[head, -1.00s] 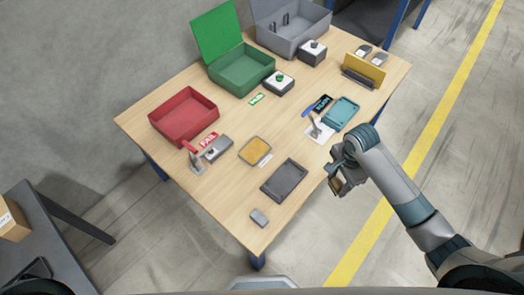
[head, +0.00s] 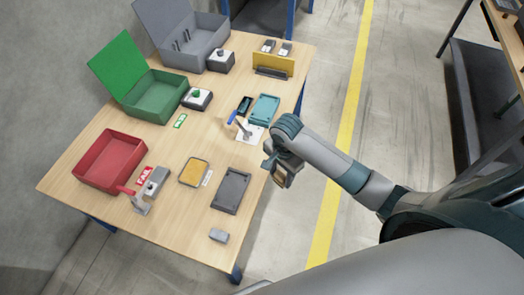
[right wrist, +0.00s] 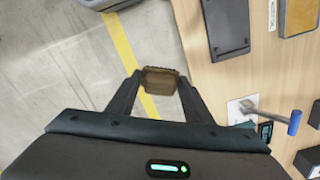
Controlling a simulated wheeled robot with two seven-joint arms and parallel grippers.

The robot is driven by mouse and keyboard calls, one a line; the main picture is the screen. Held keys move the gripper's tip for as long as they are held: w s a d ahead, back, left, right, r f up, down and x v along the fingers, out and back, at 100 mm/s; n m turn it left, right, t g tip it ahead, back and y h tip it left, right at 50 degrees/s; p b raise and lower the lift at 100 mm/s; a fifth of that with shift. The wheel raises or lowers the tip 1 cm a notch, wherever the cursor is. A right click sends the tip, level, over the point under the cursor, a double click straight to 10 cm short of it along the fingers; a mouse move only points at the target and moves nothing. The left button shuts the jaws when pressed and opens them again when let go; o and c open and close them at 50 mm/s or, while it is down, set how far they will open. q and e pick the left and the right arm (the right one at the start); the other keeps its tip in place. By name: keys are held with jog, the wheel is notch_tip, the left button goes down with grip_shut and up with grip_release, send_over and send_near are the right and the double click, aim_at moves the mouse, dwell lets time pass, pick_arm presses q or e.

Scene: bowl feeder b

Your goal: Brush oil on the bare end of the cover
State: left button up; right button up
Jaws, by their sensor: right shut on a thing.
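My right gripper (head: 282,176) is shut on a small brown block (right wrist: 160,80). It holds the block off the table's right edge, over the floor. A blue-handled tool (head: 238,125) lies on a white sheet (head: 255,137) near that edge. It also shows in the right wrist view (right wrist: 273,116), apart from my gripper. A dark grey tray (head: 231,190) lies left of my gripper. An amber pad in a shallow tray (head: 195,172) lies further left. A teal tray (head: 264,108) lies behind the sheet. I cannot tell which is the cover. My left gripper is not in view.
A red bin (head: 109,160), an open green box (head: 153,96) and a grey box (head: 187,45) stand along the left and back. A red-handled metal device (head: 142,195) and a small grey block (head: 219,236) are near the front.

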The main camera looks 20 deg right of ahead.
dwell(0.4)
jog(key=w+a+r+n+b, duration=0.1)
jog(key=w+a+r+n, duration=0.25)
jog(key=r, duration=0.45)
jog(key=w+a+r+n+b, duration=0.1)
jog(key=w+a+r+n, duration=0.3)
jog(key=r, duration=0.4)
jog(key=s+d+r+n+b, duration=0.1)
jog(key=s+d+r+n, duration=0.1)
jog(key=s+r+n, duration=0.4)
jog(key=s+r, duration=0.3)
jog(key=r, duration=0.1)
jog(key=shift+s+r, duration=0.15)
jog(key=shift+s, duration=0.25)
jog(key=shift+n, duration=0.25)
